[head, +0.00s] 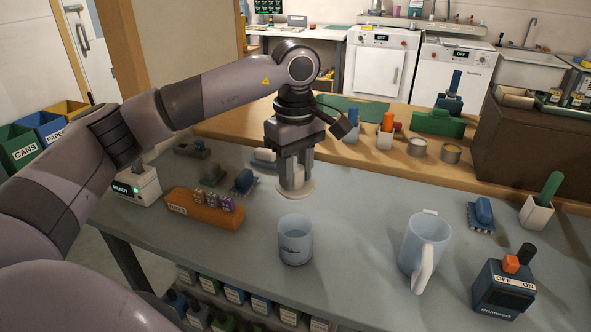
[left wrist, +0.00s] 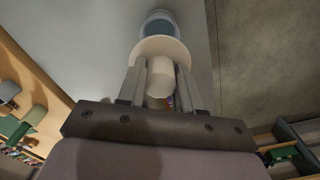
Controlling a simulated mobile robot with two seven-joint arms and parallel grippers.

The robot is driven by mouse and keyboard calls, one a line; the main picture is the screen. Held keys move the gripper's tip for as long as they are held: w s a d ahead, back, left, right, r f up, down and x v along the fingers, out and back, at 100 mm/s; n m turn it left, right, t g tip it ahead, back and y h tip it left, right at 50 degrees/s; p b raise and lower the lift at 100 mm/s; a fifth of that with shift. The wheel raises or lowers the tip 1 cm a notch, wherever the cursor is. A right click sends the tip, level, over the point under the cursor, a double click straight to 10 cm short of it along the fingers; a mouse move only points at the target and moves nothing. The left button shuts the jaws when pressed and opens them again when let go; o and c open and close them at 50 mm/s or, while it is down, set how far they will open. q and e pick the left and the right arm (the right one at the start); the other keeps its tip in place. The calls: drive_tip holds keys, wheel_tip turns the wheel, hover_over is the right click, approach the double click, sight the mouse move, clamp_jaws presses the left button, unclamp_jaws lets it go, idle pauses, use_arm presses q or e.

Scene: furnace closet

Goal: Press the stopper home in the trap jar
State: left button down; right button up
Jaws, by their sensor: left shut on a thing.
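The trap jar (head: 295,243) is a pale, cup-like vessel standing upright on the grey worktop. The stopper (head: 296,189) is cream white with a wide round flange at its lower end. My left gripper (head: 295,172) points down and is shut on the stopper's upper part. It holds the stopper above the jar, apart from it and slightly behind its mouth. In the left wrist view the stopper (left wrist: 160,78) sits between the fingers, and the jar (left wrist: 162,28) shows beyond its flange, partly hidden. My right gripper is not in view.
A handled jug (head: 425,243) and a switch box (head: 504,287) stand right of the jar. An orange block with small items (head: 204,212) and a box marked READY (head: 137,184) are at the left. Bare worktop (head: 350,205) lies between jar and jug.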

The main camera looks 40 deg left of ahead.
use_arm(q)
drive_tip(key=shift+f, duration=0.1)
wheel_tip(320, 180, down, 8)
drive_tip(key=b, duration=0.5)
drive_tip(key=shift+f+b, duration=1.05)
idle(1.1)
drive_tip(key=c, duration=0.7)
unclamp_jaws()
drive_tip(key=shift+r, duration=0.1)
drive_tip(key=shift+r+p, duration=3)
drive_tip(key=shift+r, duration=1)
drive_tip(key=shift+f, duration=0.1)
